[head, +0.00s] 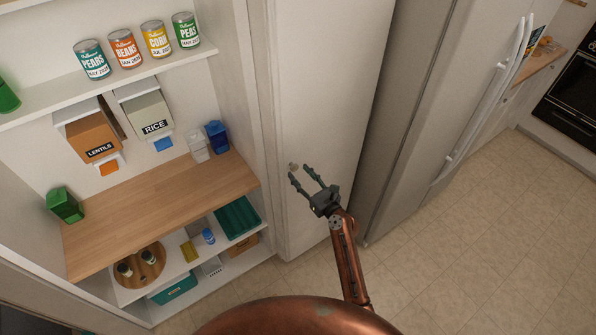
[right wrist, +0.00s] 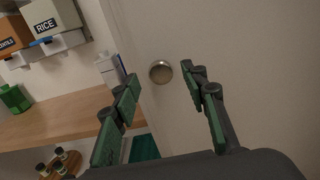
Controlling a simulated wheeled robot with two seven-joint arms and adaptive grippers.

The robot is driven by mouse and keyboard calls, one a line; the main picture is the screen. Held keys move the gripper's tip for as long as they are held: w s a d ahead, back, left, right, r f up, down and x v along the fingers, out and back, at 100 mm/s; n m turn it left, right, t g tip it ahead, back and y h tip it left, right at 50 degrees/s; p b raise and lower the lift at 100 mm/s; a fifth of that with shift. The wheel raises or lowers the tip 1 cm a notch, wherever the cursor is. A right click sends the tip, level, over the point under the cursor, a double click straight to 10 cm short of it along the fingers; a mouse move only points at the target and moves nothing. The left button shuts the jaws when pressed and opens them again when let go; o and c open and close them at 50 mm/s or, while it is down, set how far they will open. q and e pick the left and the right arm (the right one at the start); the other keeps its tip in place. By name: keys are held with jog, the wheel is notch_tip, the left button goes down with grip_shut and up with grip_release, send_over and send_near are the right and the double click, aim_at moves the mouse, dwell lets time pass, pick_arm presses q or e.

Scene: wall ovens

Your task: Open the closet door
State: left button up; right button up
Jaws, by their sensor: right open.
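The closet door (head: 322,85) is a pale panel standing swung out at the right side of the closet, whose shelves are in plain view. Its round metal knob (head: 293,166) is near the door's left edge. In the right wrist view the knob (right wrist: 160,72) appears between and just beyond my fingertips. My right gripper (head: 299,172) is open, with its fingers pointing at the knob and on either side of it in the picture. I cannot tell whether they touch it. It holds nothing. My left gripper is not in view.
The closet has a wooden counter (head: 160,200) and an upper shelf (head: 120,80) with several cans. A fridge (head: 440,100) stands close to the right of the door. The tiled floor (head: 490,230) is clear at the lower right.

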jog(key=shift+x, duration=1)
grip_shut()
